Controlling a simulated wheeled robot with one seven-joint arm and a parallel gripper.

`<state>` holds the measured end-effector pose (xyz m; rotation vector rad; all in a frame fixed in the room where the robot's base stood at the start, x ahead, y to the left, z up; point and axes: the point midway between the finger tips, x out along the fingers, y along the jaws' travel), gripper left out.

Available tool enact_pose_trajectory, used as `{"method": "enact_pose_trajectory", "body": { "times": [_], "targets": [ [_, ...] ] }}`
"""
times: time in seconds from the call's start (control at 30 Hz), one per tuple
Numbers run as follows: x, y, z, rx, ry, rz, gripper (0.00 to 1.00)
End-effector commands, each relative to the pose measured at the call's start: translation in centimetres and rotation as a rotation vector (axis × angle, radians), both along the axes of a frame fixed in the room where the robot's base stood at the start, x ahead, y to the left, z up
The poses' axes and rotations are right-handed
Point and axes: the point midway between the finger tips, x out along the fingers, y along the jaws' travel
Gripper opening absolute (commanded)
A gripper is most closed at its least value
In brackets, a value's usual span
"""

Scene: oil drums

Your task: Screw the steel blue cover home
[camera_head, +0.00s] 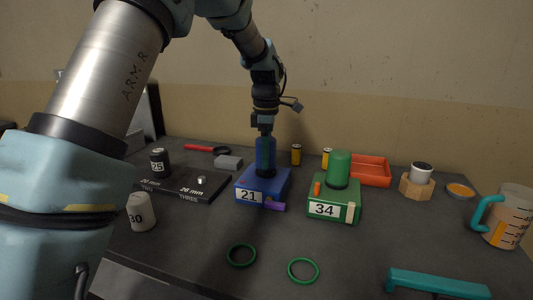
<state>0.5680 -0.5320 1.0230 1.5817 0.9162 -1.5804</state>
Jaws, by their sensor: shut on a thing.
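The steel blue cover (265,157) is a tall blue cylinder standing upright over the blue box (275,184) labelled 21. My gripper (265,133) comes down from above and is shut on the top of the cover. A dark ring shows at the cover's base, where it meets the box. The thread inside is hidden, so I cannot tell how far down the cover sits.
A green box (344,206) labelled 34 with a green cover (339,168) stands close on the right. Behind are an orange tray (371,171) and small yellow cylinders (296,154). A black stepped block (178,187) lies left. Two green rings (303,271) lie in front.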

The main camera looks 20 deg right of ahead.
Motion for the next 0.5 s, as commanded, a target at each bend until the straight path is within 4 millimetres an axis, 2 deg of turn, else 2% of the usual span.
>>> {"method": "enact_pose_trajectory", "body": {
  "times": [0.5],
  "targets": [
    [-0.02,-0.02,-0.83,0.0,0.0,-0.001,0.02]
  ]
}}
